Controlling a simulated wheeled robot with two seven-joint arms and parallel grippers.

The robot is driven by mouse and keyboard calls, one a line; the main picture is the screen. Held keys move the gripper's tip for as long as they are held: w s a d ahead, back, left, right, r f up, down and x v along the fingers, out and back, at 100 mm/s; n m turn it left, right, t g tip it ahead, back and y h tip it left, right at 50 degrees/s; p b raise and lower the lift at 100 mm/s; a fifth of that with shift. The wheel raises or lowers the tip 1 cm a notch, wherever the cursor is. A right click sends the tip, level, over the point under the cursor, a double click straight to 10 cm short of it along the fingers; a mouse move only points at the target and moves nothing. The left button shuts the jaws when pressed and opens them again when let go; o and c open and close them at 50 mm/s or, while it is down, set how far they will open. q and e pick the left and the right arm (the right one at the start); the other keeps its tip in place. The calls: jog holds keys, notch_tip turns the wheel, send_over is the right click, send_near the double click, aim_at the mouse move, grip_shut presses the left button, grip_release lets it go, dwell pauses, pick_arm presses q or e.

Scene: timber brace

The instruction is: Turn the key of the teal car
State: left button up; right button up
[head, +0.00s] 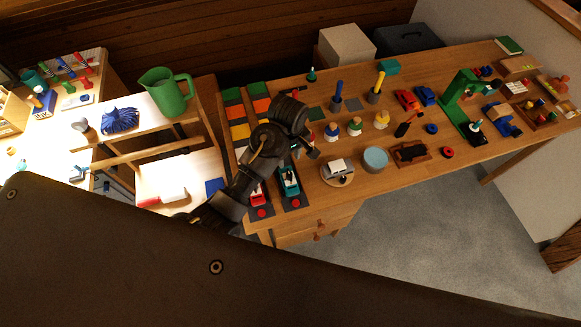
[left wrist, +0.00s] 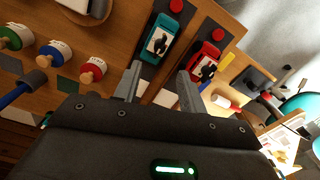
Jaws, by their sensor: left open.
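The teal car (head: 290,181) sits on a dark strip near the front left of the long workbench, with a red round button in front of it. In the left wrist view the teal car (left wrist: 162,40) lies just beyond the fingertips, with a pale panel and a dark shape on top; I cannot make out the key clearly. My left gripper (head: 311,152) is above the bench behind the cars. In the left wrist view its two fingers (left wrist: 160,84) are apart with nothing between them. My right gripper is not in view.
A red car (left wrist: 206,62) on a parallel strip is close beside the teal one. Several coloured knobbed cylinders (left wrist: 92,70) stand on the other side. A toy on a round wooden board (head: 338,170) and a blue-grey tub (head: 375,159) are farther right.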

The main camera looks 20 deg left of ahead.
aim_at(289, 174)
pick_arm(q)
notch_tip(289, 174, down, 2)
jog(key=shift+s+d+f, duration=0.1)
jog(key=shift+s, duration=0.05)
notch_tip(289, 174, down, 7)
jog(key=shift+f+p, duration=0.1)
jog(key=shift+p, duration=0.7)
jog(key=shift+f, duration=0.55)
grip_shut()
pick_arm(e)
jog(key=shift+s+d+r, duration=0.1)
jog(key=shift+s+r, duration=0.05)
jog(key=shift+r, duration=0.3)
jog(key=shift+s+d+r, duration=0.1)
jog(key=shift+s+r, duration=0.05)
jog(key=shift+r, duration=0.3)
